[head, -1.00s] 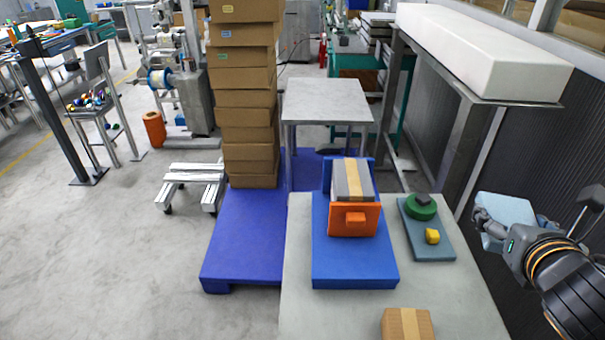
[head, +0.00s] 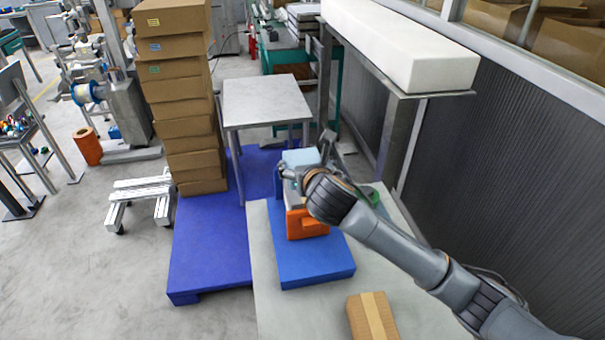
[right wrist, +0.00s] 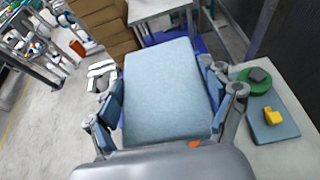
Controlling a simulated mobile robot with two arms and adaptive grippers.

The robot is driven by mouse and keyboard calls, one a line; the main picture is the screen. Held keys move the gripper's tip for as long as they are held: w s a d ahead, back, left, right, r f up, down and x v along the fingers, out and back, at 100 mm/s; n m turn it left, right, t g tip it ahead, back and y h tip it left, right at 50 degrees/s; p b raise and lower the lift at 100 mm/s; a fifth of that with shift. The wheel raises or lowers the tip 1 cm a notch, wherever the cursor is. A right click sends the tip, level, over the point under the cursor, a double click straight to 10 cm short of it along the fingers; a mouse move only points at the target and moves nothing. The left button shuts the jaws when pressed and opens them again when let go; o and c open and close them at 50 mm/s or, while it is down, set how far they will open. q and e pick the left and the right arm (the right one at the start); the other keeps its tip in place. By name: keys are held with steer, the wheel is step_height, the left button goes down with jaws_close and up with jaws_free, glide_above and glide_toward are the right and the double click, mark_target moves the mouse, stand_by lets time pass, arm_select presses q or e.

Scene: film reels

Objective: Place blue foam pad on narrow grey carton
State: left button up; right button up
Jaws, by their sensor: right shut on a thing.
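The light blue foam pad (right wrist: 168,90) is between the fingers of my right gripper (right wrist: 165,110), which is shut on it. In the head view the pad (head: 300,158) shows above the blue stand (head: 310,262), over the spot of the narrow grey carton. The carton is almost wholly hidden behind the pad and my right gripper (head: 300,172). I cannot tell whether the pad touches it. The orange block (head: 305,224) shows in front, on the blue stand. My left gripper is not in view.
A cardboard box (head: 372,317) lies at the table's near edge. A metal table (head: 264,100) stands behind. Stacked cartons (head: 180,95) rise at the left.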

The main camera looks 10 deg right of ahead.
steer(key=w+f, duration=0.4)
steer(key=w+d+f, duration=0.1)
steer(key=w+f, duration=0.1)
steer(key=shift+w+f+p, duration=0.2)
steer(key=shift+w+p, duration=0.05)
steer(key=shift+p, duration=0.05)
step_height(320, 180, down, 2)
steer(key=shift+f+p, duration=0.2)
steer(key=shift+p, duration=0.2)
steer(key=shift+f, duration=0.45)
steer(key=o, duration=0.8)
steer(key=shift+f, duration=0.15)
